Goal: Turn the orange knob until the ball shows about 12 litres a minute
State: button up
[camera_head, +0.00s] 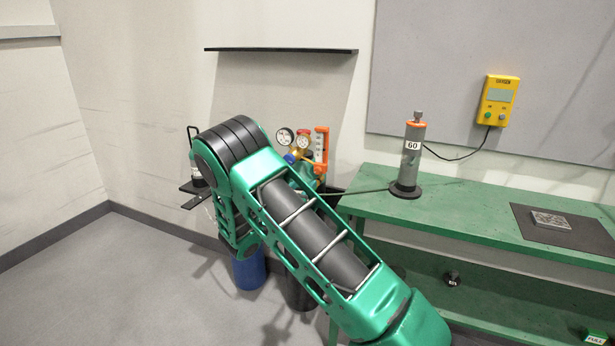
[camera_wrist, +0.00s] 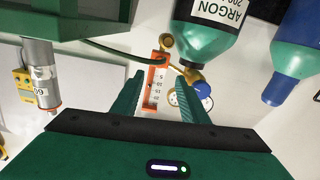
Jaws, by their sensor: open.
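The flowmeter (camera_head: 321,146) is an orange upright body with a pale scale, beside round gauges (camera_head: 285,136) at the wall. In the wrist view the flowmeter (camera_wrist: 155,85) appears inverted, with its numbered scale facing me. My gripper (camera_wrist: 160,76) is open, its two green fingers on either side of the flowmeter in that view; I cannot tell the depth gap, and nothing is visibly held. I cannot clearly pick out the orange knob from the orange body. The ball is too small to read. In the head view my arm covers the area below the gauges.
The argon cylinder (camera_wrist: 205,48) and a blue-green cylinder (camera_wrist: 295,50) stand near the regulator. A blue knob (camera_wrist: 203,90) sits beside the flowmeter. The green bench (camera_head: 450,215) carries a grey cylinder marked 60 (camera_head: 411,155). A yellow meter (camera_head: 498,100) hangs on the wall.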

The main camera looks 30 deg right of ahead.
aim_at(316, 171)
jog(key=x, duration=1)
jog(key=shift+w+d, duration=0.25)
jog(key=shift+w, duration=0.05)
jog(key=shift+c, duration=0.2)
grip_shut()
